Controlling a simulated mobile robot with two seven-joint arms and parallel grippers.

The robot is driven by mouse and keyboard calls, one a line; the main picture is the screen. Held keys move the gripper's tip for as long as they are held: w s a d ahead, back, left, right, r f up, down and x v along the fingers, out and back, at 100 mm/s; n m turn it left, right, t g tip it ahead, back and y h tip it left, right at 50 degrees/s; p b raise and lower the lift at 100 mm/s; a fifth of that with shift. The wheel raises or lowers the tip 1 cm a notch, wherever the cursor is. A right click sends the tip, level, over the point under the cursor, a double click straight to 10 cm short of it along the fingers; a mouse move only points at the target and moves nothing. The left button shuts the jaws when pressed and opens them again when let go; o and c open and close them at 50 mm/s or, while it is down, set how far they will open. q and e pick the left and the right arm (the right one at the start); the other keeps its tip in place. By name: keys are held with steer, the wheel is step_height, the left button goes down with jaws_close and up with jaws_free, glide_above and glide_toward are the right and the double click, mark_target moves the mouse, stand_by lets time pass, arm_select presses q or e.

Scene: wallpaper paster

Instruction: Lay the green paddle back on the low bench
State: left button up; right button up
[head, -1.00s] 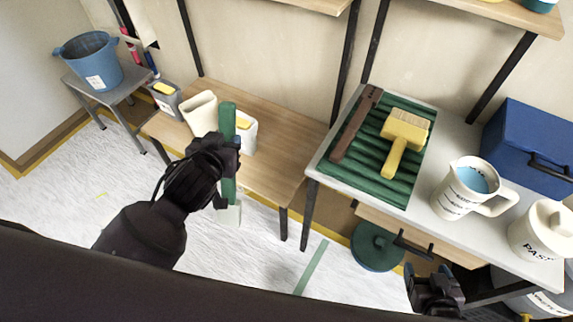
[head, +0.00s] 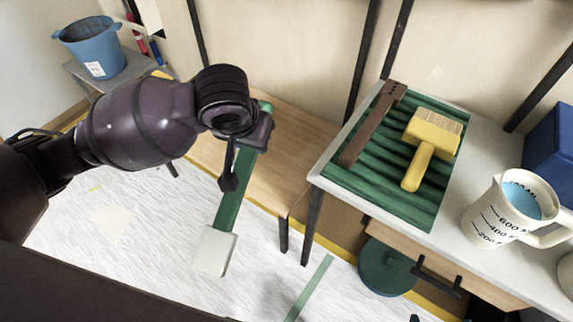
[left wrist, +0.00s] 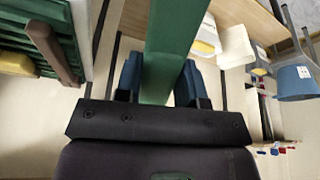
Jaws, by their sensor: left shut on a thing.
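The green paddle (head: 233,190) is a long flat green strip with a pale block at its lower end in the head view. My left gripper (head: 248,135) is shut on it near its upper end. The paddle hangs tilted, its pale end over the white floor covering in front of the low bench. In the left wrist view the green paddle (left wrist: 172,45) runs up from between the fingers. The low wooden bench (head: 285,165) is partly hidden by my left arm; its right part is bare. Only a dark tip of my right gripper (head: 414,318) shows at the bottom edge.
A grey table (head: 455,205) stands to the right with a green ribbed tray (head: 400,205), a yellow brush (head: 430,145), and a measuring jug (head: 505,210). A blue bucket (head: 95,48) stands at the left. A round green lid (head: 385,268) is under the table.

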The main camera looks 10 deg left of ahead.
mark_target(241, 148)
arm_select(q)
steer(key=shift+a+f+g+b, duration=0.2)
steer(key=shift+f+g+b, duration=0.1)
steer(key=shift+f, duration=0.2)
steer(key=shift+a+f+g+b, duration=0.15)
steer(key=shift+f+g, duration=0.15)
steer(key=shift+f, duration=0.2)
steer(key=shift+s+a+f+n+g+b, duration=0.1)
steer(key=shift+s+a+n+g+b, duration=0.2)
steer(key=shift+a+g+b, duration=0.5)
steer(key=w+f+n+b, duration=0.1)
steer(key=w+f+n, duration=0.8)
steer(key=n, duration=0.7)
steer(key=w+f+n+g+b, duration=0.1)
steer(key=w+f+n, duration=0.8)
steer(key=n, duration=0.7)
steer(key=shift+w+a, duration=0.25)
steer(key=shift+a, duration=0.1)
arm_select(e)
steer(key=shift+g, duration=0.5)
steer(key=f, duration=0.4)
steer(key=shift+s+a+f, duration=0.25)
steer(key=shift+s+f, duration=0.05)
steer(key=shift+f, duration=0.05)
